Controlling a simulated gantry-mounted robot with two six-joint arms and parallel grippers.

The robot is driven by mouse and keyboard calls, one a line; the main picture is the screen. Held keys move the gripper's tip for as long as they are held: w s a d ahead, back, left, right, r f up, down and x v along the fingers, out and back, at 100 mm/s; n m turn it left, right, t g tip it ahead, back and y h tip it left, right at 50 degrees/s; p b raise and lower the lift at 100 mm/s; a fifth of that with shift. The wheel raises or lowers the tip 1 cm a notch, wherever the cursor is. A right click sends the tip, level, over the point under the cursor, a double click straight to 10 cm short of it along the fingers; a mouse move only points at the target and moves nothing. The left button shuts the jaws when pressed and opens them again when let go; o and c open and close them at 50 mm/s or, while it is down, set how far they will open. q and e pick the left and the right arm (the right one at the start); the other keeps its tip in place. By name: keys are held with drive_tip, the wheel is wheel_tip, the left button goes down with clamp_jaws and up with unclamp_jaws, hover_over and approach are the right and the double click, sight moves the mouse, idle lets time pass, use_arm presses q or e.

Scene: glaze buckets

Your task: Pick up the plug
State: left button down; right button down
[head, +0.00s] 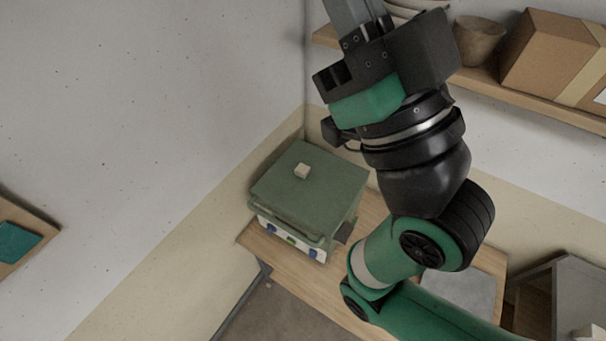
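Nothing touches the block. My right arm comes in from the lower right and reaches up past the kiln's right side. My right gripper (352,12) is at the top of the view, well above and to the right of the block. Its fingertips run out of the picture, so its opening and anything in it are hidden. My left gripper is not in view.
The kiln stands on a wooden table (289,273) in the room's corner, with walls close behind. A shelf (520,96) at the upper right holds a brown pot (480,40) and a cardboard box (548,58). A grey cabinet (570,290) stands at the lower right.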

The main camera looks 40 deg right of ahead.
drive_tip(key=c, duration=1.5)
unclamp_jaws()
drive_tip(key=shift+c, duration=0.2)
drive_tip(key=o, duration=1.5)
drive_tip(key=shift+c, duration=0.2)
